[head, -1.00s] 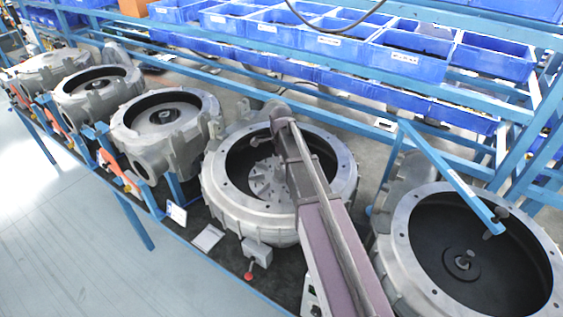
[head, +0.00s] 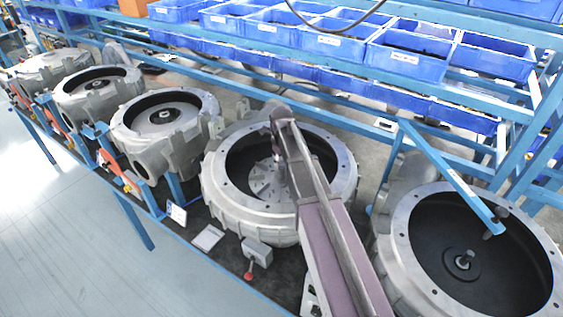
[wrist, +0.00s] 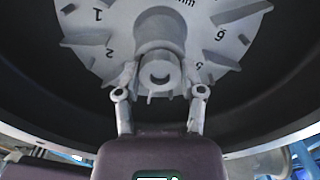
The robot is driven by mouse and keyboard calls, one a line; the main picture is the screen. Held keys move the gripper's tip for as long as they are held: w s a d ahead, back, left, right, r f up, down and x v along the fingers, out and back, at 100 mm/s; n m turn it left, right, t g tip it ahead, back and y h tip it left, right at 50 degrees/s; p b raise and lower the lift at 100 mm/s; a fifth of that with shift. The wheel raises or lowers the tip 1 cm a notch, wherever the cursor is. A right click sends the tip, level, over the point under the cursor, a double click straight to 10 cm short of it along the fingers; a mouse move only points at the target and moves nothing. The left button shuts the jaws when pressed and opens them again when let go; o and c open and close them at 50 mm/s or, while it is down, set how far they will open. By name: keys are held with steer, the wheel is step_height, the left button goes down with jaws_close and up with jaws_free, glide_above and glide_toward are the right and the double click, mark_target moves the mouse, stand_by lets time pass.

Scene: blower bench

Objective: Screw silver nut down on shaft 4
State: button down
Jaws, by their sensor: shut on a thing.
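A pale finned impeller (head: 266,182) sits inside the fourth blower housing from the left (head: 228,212). It also fills the top of the wrist view (wrist: 105,45), with raised numerals on it. In the wrist view my gripper (wrist: 160,77) has a finger on each side of a round grey piece with a dark hollow at the impeller's centre. I take this piece as the silver nut (wrist: 158,58); its lower part sits between the fingertips. The shaft is hidden, and I cannot tell how far down the nut sits. In the head view my arm covers part of the housing.
A housing with a bare central shaft (head: 463,262) stands at the right. Several housings (head: 165,140) stand to the left. A blue slanted bar (head: 455,180) lies right of my arm. Blue bins (head: 405,55) line the rack behind. The housing wall surrounds my gripper.

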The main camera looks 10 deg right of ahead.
steer(key=shift+m, duration=1.9)
steer(key=shift+c, duration=2.4)
jaws_free()
steer(key=shift+n, duration=0.4)
steer(key=n, duration=0.5)
steer(key=shift+n, duration=0.4)
steer(key=n, duration=1.8)
steer(key=shift+n, duration=0.4)
